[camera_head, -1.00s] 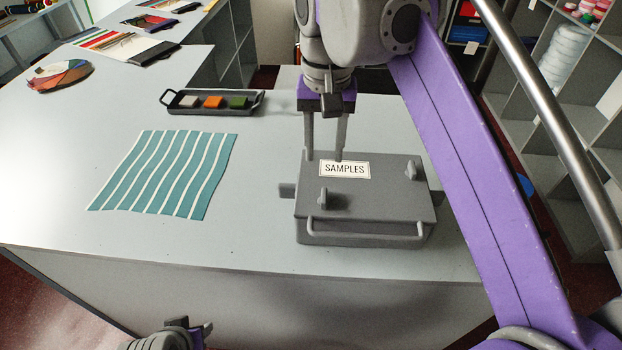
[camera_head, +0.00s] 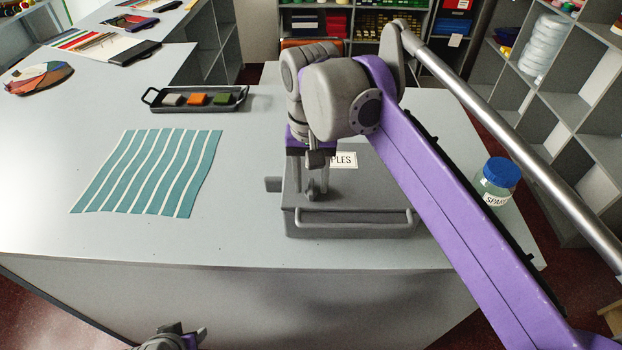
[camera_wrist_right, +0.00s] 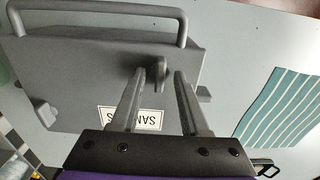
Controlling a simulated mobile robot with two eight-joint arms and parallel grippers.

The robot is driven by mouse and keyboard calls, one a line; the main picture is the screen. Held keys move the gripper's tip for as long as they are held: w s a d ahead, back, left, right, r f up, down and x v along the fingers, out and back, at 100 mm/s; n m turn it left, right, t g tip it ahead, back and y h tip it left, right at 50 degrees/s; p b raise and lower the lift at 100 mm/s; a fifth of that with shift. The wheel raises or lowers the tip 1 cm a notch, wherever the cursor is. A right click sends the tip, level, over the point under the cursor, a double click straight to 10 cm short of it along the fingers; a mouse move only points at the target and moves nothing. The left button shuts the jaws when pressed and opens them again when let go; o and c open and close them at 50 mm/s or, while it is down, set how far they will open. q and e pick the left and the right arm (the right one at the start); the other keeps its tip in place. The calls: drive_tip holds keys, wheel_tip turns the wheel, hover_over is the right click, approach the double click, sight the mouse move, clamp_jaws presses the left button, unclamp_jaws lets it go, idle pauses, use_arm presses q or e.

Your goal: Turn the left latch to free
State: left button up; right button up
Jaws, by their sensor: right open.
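The grey SAMPLES box (camera_head: 350,225) stands on the counter with a bar handle along its front. Its left latch (camera_head: 311,189) is a small grey knob on the lid. My right gripper (camera_head: 311,187) points down at it, open, one finger on each side. In the right wrist view the left latch (camera_wrist_right: 160,80) shows between the fingertips (camera_wrist_right: 160,74), with gaps; contact cannot be told. The right latch (camera_wrist_right: 46,114) shows in that view; my arm hides it in the head view. My left gripper (camera_head: 182,338) is partly visible at the bottom edge, away from the box.
A striped teal sheet (camera_head: 150,172) lies left of the box. A dark tray (camera_head: 200,110) with three small blocks is behind it. A jar with a blue lid (camera_head: 502,172) stands right of my arm. The counter's front left is clear.

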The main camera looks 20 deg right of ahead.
clamp_jaws()
use_arm(q)
drive_tip(key=shift+r, duration=0.15)
use_arm(e)
drive_tip(key=shift+n, duration=0.3)
drive_tip(key=n+p, duration=0.1)
drive_tip(key=n, duration=0.2)
drive_tip(key=shift+r+p, duration=0.1)
drive_tip(key=shift+p, duration=0.3)
drive_tip(key=n+p, duration=0.1)
drive_tip(key=n, duration=0.4)
drive_tip(key=n+p, duration=0.1)
drive_tip(key=n, duration=0.3)
use_arm(q)
drive_tip(key=r, duration=0.1)
drive_tip(key=w+r, duration=0.1)
drive_tip(key=r, duration=0.3)
drive_tip(key=shift+w+r+p, duration=0.25)
drive_tip(key=shift+w+p, duration=0.05)
drive_tip(key=shift+p, duration=0.1)
use_arm(e)
drive_tip(key=n, duration=0.5)
drive_tip(key=shift+n, duration=0.3)
